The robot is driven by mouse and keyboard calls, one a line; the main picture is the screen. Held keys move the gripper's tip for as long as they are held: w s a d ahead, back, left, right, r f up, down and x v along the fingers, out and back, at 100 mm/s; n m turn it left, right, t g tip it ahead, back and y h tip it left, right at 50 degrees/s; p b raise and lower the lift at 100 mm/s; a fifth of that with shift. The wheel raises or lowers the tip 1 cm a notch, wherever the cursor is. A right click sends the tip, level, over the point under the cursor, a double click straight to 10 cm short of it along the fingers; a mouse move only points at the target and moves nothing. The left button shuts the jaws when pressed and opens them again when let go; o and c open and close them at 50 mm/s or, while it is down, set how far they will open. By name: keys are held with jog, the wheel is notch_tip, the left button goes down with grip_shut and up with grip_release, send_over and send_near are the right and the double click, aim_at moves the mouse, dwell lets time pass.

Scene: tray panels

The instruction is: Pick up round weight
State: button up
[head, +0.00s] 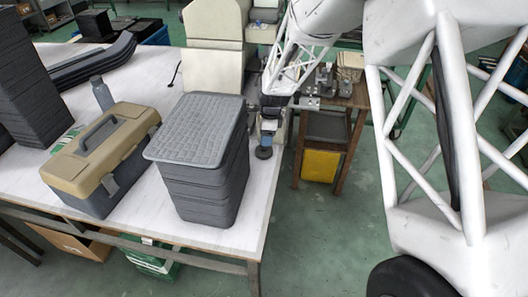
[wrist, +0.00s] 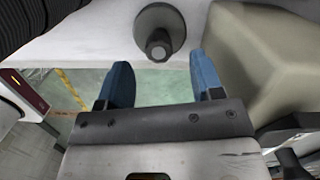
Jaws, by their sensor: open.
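The round weight is a dark grey disc with a small knob on top. In the wrist view the weight (wrist: 160,22) lies on the white table top, just beyond the fingertips and between their lines. In the head view the weight (head: 264,153) shows small near the table's right edge. My gripper (wrist: 162,68) has two blue fingers spread apart with nothing between them. In the head view my gripper (head: 267,138) is close above the weight, and the arm partly hides this spot.
A stack of grey trays (head: 200,175) stands left of the weight. A beige machine (head: 212,75) is behind; a beige block (wrist: 265,55) stands close to the right finger in the wrist view. A tan toolbox (head: 100,150) sits further left. The table edge is near the weight.

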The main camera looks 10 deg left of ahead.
aim_at(264, 148)
jog(key=shift+s+a+f, duration=0.1)
jog(key=shift+a+f, duration=0.1)
jog(key=shift+f, duration=1.1)
jog(key=shift+a+f, duration=0.15)
jog(key=shift+f, duration=1.1)
jog(key=shift+c, duration=0.2)
grip_shut()
